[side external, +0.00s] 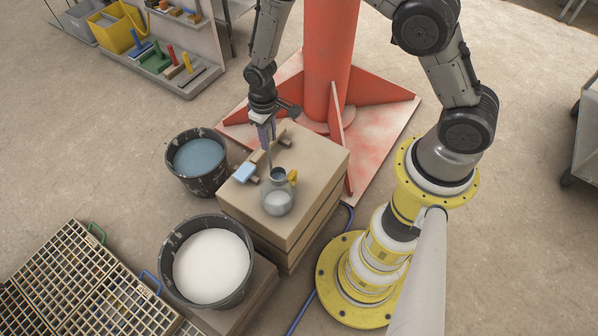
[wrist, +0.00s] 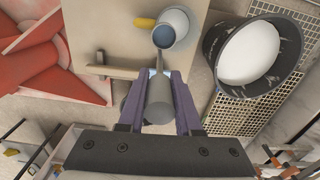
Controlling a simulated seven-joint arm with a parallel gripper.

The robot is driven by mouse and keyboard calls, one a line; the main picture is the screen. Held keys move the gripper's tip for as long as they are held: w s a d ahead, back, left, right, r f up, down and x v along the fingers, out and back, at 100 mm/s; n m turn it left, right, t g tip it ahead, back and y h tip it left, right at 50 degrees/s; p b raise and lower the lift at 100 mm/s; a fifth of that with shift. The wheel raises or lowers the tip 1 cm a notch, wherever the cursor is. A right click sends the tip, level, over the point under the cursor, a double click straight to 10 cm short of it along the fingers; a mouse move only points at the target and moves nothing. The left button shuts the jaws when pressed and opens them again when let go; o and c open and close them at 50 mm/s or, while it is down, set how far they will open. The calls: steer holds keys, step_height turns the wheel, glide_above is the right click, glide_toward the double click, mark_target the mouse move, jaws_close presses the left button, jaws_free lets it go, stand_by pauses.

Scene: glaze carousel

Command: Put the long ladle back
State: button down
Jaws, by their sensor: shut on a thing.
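My gripper (side external: 266,136) is above the tan block and shut on the grey handle of the long ladle (side external: 269,158). In the wrist view, the ladle's thick grey grip (wrist: 159,102) lies between the purple fingers (wrist: 158,85), and its thin shaft runs to a dark round cup (wrist: 163,36). The cup appears at the mouth of a pale jug (side external: 278,201) with a yellow handle (side external: 292,176). I cannot tell whether the cup is inside the jug or above it. A wooden rack (side external: 257,157) with pegs stands on the block beside the jug.
A bucket of blue glaze (side external: 202,157) and a bucket of white glaze (side external: 211,266) flank the tan block (side external: 300,185). A red column (side external: 329,55) stands behind. Grid racks (side external: 62,275) lie at lower left. A light blue piece (side external: 244,172) is at the rack.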

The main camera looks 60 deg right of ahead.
steer(key=s+d+r+n, duration=0.2)
steer(key=s+d+r, duration=0.1)
steer(key=s+d, duration=1.15)
steer(key=w+d+f, duration=0.4)
steer(key=w+f, duration=0.9)
steer(key=shift+w+d+f, duration=0.1)
steer(key=c, duration=0.6)
jaws_free()
steer(key=shift+f, duration=0.1)
